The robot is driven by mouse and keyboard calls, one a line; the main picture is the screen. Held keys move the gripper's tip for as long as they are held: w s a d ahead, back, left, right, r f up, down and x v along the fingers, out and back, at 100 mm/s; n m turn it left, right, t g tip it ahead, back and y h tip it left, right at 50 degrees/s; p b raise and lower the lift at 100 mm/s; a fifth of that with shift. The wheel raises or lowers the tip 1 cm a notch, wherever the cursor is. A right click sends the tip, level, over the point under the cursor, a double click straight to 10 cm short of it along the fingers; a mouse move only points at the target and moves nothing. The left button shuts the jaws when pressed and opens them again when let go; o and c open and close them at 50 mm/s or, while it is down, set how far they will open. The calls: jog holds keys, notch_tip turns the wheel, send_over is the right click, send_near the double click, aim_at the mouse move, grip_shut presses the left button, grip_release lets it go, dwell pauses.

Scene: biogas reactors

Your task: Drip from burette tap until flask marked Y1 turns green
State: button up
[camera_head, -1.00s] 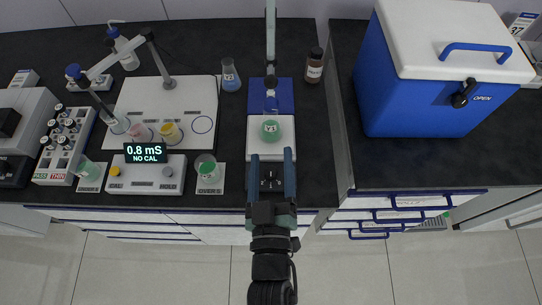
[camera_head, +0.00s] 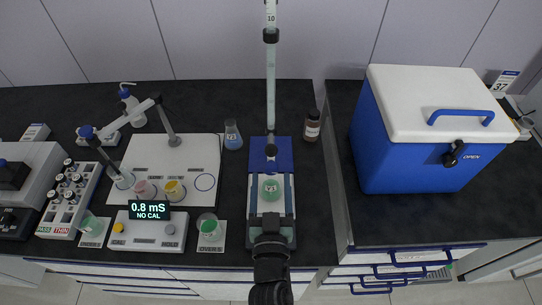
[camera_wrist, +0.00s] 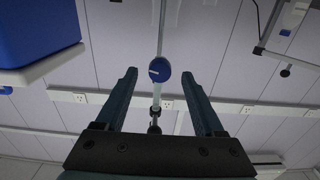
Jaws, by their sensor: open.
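The burette (camera_head: 270,90) stands upright at the back middle of the bench, over a blue stand base. Its round blue tap knob (camera_wrist: 160,70) faces me in the wrist view, between the lines of my fingers and beyond the tips. A flask (camera_head: 271,189) with green contents is on the white plate under the burette; its label is too small to read surely. My gripper (camera_head: 271,177) is open and empty, its fingers to either side of the flask in the head view, apparently above it. A second flask (camera_head: 232,136), bluish, stands left of the base.
A meter (camera_head: 148,228) reading 0.8 mS, NO CAL, and beakers stand to the left. A brown bottle (camera_head: 312,126) is close right of the burette. A blue cool box (camera_head: 412,150) fills the right bench.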

aim_at(271, 159)
jog(key=w+b, duration=0.2)
jog(key=w, duration=0.3)
jog(key=shift+w+f, duration=0.15)
jog(key=shift+w, duration=0.85)
grip_shut()
